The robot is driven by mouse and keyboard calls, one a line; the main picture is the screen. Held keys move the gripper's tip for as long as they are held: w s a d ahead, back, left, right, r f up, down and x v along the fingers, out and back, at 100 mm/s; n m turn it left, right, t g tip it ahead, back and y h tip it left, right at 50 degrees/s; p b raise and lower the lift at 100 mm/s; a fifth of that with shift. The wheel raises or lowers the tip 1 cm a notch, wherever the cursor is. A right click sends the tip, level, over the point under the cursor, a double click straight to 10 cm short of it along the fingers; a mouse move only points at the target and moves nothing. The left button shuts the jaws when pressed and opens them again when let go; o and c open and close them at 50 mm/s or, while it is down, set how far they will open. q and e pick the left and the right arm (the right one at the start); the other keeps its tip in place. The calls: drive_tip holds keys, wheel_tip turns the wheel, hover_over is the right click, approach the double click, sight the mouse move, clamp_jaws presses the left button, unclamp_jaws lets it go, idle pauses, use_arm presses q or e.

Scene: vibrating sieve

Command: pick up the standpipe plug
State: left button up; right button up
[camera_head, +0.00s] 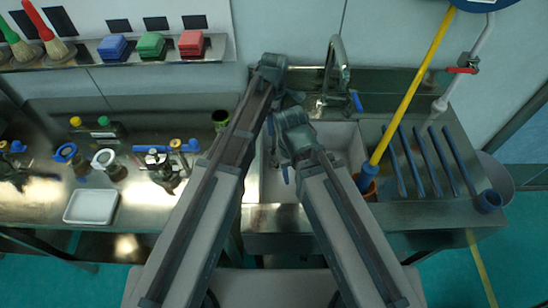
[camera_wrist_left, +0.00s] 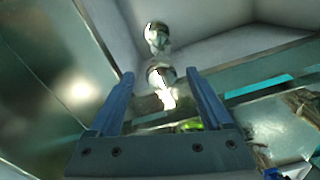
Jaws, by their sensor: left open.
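I cannot pick out the standpipe plug with certainty. In the left wrist view, a shiny metal piece (camera_wrist_left: 160,76) with a rounded top shows beyond and between my fingers; it may be the plug, but I cannot tell. My left gripper (camera_wrist_left: 158,82) is open, with its two blue fingers apart, and I see no contact with the metal piece. In the head view my left arm reaches to the back of the sink (camera_head: 354,150), its fingers mostly hidden. My right arm ends over the sink, its wrist in front of the basin; its gripper (camera_head: 285,173) is too small to read.
A curved tap (camera_head: 337,62) stands behind the sink. A yellow-handled tool (camera_head: 410,85) leans at its right, beside several blue-grey bars. A white tray (camera_head: 91,206) and several fittings lie on the left bench. Brushes and coloured blocks (camera_head: 151,44) sit on the shelf above.

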use_arm(q)
drive_tip(key=b, duration=0.5)
hover_over(274, 145)
drive_tip(key=shift+w+f, duration=0.2)
drive_tip(key=shift+f, duration=1.15)
drive_tip(key=shift+w+f, duration=0.2)
drive_tip(key=shift+f, duration=1.1)
drive_tip(key=shift+r, duration=0.1)
clamp_jaws()
